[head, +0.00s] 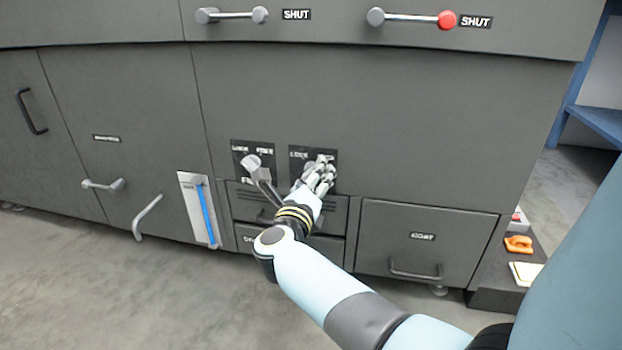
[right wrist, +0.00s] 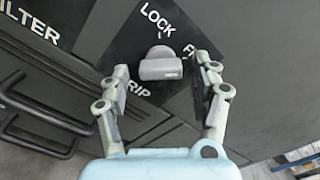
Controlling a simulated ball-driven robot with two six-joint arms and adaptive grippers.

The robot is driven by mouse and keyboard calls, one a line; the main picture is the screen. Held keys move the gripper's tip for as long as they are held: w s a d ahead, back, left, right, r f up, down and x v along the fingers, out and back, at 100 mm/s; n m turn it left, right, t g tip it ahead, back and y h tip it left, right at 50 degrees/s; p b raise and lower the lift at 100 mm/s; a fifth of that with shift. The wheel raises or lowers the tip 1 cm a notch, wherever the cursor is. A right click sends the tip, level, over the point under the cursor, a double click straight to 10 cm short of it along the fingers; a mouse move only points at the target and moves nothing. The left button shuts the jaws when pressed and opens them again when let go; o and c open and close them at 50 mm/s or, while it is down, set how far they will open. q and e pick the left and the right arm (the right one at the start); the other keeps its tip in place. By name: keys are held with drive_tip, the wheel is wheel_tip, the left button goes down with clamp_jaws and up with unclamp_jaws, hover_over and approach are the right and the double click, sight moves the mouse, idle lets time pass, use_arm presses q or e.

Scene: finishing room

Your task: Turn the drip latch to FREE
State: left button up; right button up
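The drip latch (right wrist: 160,68) is a grey knob on a black plate (right wrist: 140,95) with LOCK and partly covered FREE and DRIP lettering. It sits near a tick mark below LOCK in the right wrist view; I cannot tell its exact setting. My right gripper (right wrist: 157,76) is open, with one finger on each side of the knob and gaps showing between. In the head view my right gripper (head: 318,174) covers most of the right-hand plate and hides the latch. My left gripper is not in view.
A similar plate with a grey knob (head: 250,162) is just left of my right gripper. Drawers lie below, one labelled COAT (head: 423,237) with a bar handle. Bar handles (head: 232,15) marked SHUT are above. An orange item (head: 518,244) lies at far right.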

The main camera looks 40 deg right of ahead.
drive_tip(key=shift+r, duration=0.1)
wheel_tip(320, 180, up, 10)
idle(0.4)
idle(0.5)
